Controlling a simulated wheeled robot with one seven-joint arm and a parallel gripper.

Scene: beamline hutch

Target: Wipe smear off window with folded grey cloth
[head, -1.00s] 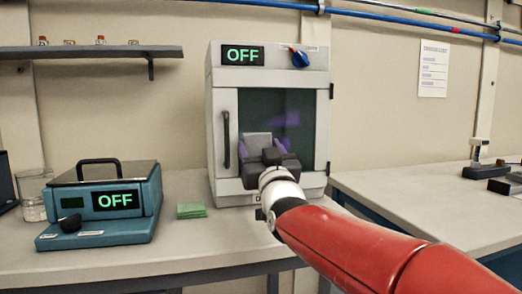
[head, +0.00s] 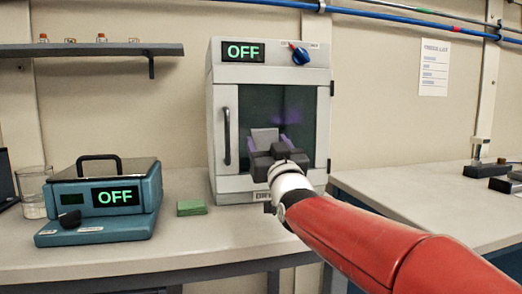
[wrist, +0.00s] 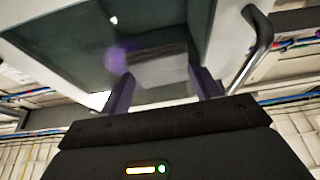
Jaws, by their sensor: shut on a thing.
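The window (head: 302,100) is a dark pane in the door of a light grey cabinet. A purple smear (head: 290,117) shows on it, above and right of the cloth. It also shows in the wrist view (wrist: 118,55), just left of the cloth. The folded grey cloth (head: 264,136) is between the purple-tinted fingers of my gripper (head: 268,146), which is shut on it. In the wrist view the cloth (wrist: 160,68) lies at or very near the glass; I cannot tell whether it touches. My gripper hides the lower part of the pane.
A vertical door handle (head: 227,136) stands left of the window. A blue knob (head: 300,57) and an OFF display sit above it. A teal device (head: 105,200) and a green pad stack (head: 191,207) are on the bench to the left. A right-hand bench (head: 430,195) is mostly clear.

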